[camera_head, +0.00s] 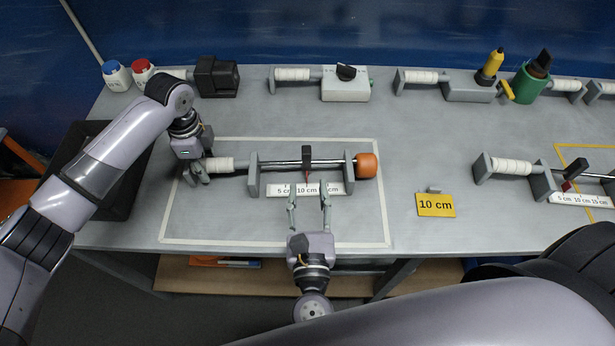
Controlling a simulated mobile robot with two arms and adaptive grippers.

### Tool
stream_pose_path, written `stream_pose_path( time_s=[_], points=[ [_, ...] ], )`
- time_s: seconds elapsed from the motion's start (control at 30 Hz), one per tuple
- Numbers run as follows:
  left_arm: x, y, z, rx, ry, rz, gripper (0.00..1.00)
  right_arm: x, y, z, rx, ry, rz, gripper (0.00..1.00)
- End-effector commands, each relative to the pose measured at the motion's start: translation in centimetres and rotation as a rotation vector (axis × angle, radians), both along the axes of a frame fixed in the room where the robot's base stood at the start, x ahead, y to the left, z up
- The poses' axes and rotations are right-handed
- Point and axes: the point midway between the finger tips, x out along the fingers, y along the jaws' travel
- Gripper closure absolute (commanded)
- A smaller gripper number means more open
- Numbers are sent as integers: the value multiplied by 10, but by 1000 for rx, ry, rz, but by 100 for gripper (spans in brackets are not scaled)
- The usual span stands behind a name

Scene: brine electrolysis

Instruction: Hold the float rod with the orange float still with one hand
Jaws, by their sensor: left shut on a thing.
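The float rod (275,164) runs level through two grey upright plates, with the orange float (367,165) at its right end and a white ribbed grip (225,164) at its left. My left gripper (203,168) is shut on the rod's left end, beside the white grip. A black slider with a red pointer (307,161) sits on the rod above a white scale (283,190) marked in centimetres. My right gripper (308,190) is open and empty, its fingers spread in front of the scale, just below the slider. Part of the scale is hidden by its fingers.
A yellow sign (436,205) reading "10 cm" stands to the right. A second rod assembly (512,167) with its own scale is further right. Blue and red capped bottles (116,76), a black block (217,76) and switch units (346,84) line the back.

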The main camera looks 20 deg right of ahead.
Motion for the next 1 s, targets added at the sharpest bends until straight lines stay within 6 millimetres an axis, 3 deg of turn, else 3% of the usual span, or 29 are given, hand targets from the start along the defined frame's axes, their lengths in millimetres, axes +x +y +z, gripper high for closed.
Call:
stream_pose_path(
  time_s=[0.4, 0.43, 0.77, 1.0],
  points=[
    [0, -1, 0, -2, 0, -1, 100, -4, 1, 0, 0, 0, 0, 62],
    [0, -1, 0, -2, 0, -1, 73, -4, 1, 0, 0, 0, 0, 62],
    [0, -1, 0, -1, -1, -1, 51, -4, 1, 0, 0, 0, 1, 62],
    [0, -1, 0, -1, 0, -1, 50, -4, 1, 0, 0, 0, 1, 62]
  ],
)
